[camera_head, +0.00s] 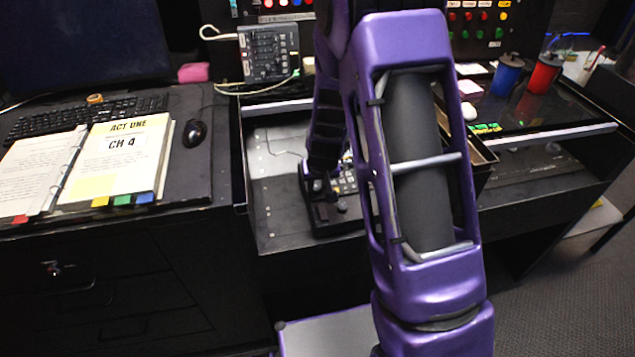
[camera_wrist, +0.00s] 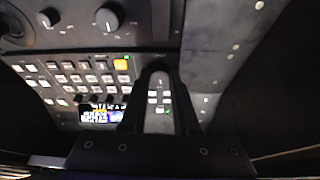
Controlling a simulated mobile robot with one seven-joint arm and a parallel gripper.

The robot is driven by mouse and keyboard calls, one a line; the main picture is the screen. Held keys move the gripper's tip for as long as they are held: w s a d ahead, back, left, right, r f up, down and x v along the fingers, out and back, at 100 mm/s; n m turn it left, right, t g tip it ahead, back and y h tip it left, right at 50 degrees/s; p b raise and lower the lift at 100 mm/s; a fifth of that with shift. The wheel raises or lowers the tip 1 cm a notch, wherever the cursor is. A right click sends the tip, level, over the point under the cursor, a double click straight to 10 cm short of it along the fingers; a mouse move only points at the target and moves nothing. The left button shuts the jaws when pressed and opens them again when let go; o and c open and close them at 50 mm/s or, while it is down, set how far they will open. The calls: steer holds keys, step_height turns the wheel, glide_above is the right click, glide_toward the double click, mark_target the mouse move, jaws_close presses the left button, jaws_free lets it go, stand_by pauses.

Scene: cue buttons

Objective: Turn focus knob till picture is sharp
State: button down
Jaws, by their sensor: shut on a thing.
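A black control console (camera_head: 345,183) with rows of pale buttons lies on the desk, partly hidden behind my arm. My gripper (camera_head: 322,188) is down at its left part. In the wrist view my gripper (camera_wrist: 158,76) is shut on a small dark knob (camera_wrist: 160,80) on the console's face, mostly covered by the fingers. No label on it can be read.
Two other knobs, a large one (camera_wrist: 107,18) and a smaller one (camera_wrist: 48,17), stand on the console. An open binder (camera_head: 125,155), a mouse (camera_head: 194,133) and a keyboard (camera_head: 85,117) lie on the left desk. A grey button box (camera_head: 268,52) stands behind.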

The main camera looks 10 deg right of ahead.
steer(key=shift+m, duration=0.6)
steer(key=c, duration=0.6)
jaws_free()
steer(key=shift+c, duration=0.2)
steer(key=p+v, duration=0.5)
steer(key=v, duration=1.2)
steer(key=shift+a+r, duration=0.15)
steer(key=shift+r, duration=0.15)
